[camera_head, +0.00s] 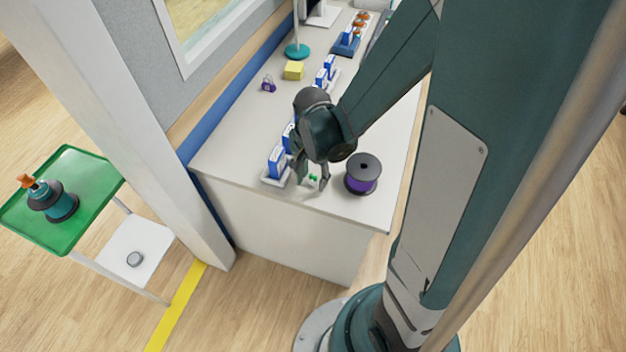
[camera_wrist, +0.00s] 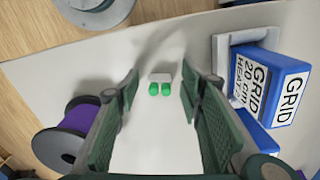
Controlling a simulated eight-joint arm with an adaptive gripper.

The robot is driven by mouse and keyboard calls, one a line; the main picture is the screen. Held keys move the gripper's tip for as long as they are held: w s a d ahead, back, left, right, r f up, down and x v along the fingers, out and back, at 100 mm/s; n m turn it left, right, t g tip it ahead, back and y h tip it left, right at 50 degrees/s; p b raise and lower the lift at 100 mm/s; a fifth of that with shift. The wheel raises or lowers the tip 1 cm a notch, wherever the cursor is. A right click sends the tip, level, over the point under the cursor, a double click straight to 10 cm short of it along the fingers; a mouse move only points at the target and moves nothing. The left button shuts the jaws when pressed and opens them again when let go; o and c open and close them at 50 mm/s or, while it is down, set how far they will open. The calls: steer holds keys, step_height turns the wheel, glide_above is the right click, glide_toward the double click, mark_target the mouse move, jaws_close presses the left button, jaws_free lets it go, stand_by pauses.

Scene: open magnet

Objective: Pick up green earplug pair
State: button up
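The green earplug pair (camera_wrist: 160,88) lies on the white counter, two small green plugs beside a pale holder piece. In the head view the earplug pair (camera_head: 313,178) shows as a small green spot near the counter's front end. My gripper (camera_wrist: 160,95) is open, its two dark green fingers pointing down on either side of the earplugs. In the head view my gripper (camera_head: 311,180) is low above the counter with the earplugs between its fingers. The fingers appear apart from the earplugs; I cannot tell the exact height gap.
A purple spool (camera_head: 363,174) stands close to the right of my gripper. Blue and white boxes labelled GRID (camera_wrist: 268,85) stand in a tray (camera_head: 276,180) on the other side. The counter edge (camera_head: 290,208) is near. A green-topped cart (camera_head: 85,205) stands at the left.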

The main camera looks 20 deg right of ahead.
mark_target(312, 177)
steer(key=c, duration=0.7)
steer(key=shift+r+p, duration=1.6)
steer(key=shift+r, duration=3.4)
